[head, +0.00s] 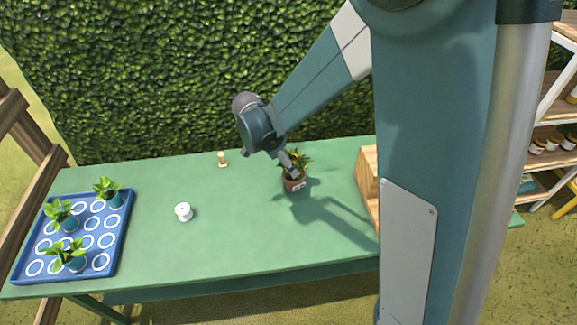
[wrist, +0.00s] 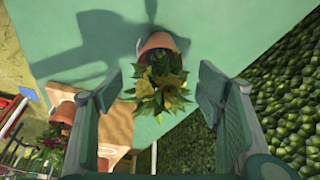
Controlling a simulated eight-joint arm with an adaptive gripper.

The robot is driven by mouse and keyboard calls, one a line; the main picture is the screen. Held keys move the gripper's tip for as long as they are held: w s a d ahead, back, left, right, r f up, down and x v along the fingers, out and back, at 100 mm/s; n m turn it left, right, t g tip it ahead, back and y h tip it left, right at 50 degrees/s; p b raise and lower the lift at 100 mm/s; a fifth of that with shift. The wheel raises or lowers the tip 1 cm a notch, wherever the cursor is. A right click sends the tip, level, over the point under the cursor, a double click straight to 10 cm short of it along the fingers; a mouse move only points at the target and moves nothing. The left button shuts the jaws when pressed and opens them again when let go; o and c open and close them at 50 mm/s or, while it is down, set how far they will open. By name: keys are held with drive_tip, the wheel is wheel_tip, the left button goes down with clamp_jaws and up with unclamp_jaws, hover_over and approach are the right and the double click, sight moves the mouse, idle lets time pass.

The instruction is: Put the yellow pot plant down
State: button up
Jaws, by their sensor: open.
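The yellow pot plant (head: 293,184) stands on the green table, right of the middle in the head view. It is a terracotta pot with green leaves and yellow flowers. In the wrist view its yellow flowers (wrist: 160,88) and pot rim show between the fingers, farther off than the fingertips. My gripper (head: 288,162) is just above and beside the plant in the head view and partly covers it. In the wrist view my gripper (wrist: 158,95) is open, its two fingers wide apart on either side of the plant. Whether a finger touches the leaves cannot be told.
A blue tray (head: 122,232) with several teal-potted plants sits at the table's left end. A white spool (head: 183,212) and a small wooden item (head: 222,159) stand on the green table (head: 235,235). A wooden box (head: 367,178) is right of the plant. A hedge rises behind.

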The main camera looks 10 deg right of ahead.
drive_tip(key=shift+v, duration=1.1)
drive_tip(key=s+d+r+n+t+y, duration=0.2)
drive_tip(key=s+d+r+n, duration=0.5)
drive_tip(key=s+r, duration=0.5)
drive_tip(key=s+d+r+n+t+y, duration=0.1)
drive_tip(key=s+d+r+n, duration=0.2)
drive_tip(key=s, duration=0.4)
drive_tip(key=s+d+r+n+t+y, duration=0.1)
drive_tip(key=s+d+r+n+t, duration=0.1)
drive_tip(key=s, duration=0.5)
drive_tip(key=shift+s+d+r+n+t, duration=0.2)
drive_tip(key=shift+d+r+n+t, duration=0.15)
drive_tip(key=shift+r+n, duration=0.4)
